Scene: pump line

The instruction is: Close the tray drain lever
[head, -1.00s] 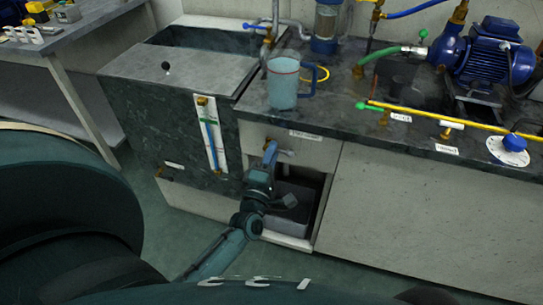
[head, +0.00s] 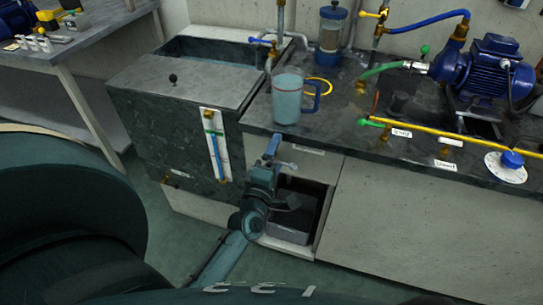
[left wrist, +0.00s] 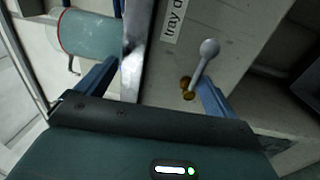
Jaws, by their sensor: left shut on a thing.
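The tray drain lever (head: 288,165) is a small pale handle on the cabinet front, just under the counter edge. In the left wrist view, the lever (left wrist: 205,58) shows a rounded grey end and a brass base beside a partly cut-off "tray d…" label (left wrist: 172,20). My left gripper (head: 272,145) is at the lever, below the blue-handled jug. Its blue fingers (left wrist: 158,88) look well apart; the lever lies against the right-hand finger in the wrist view. What touches the other finger is unclear. My right gripper is not in view.
A jug (head: 288,98) stands on the counter (head: 350,120) close above the gripper. An open cabinet bay with a grey bin (head: 290,228) lies below it. The pump (head: 485,70), hoses and a yellow pipe (head: 440,137) occupy the counter's right side.

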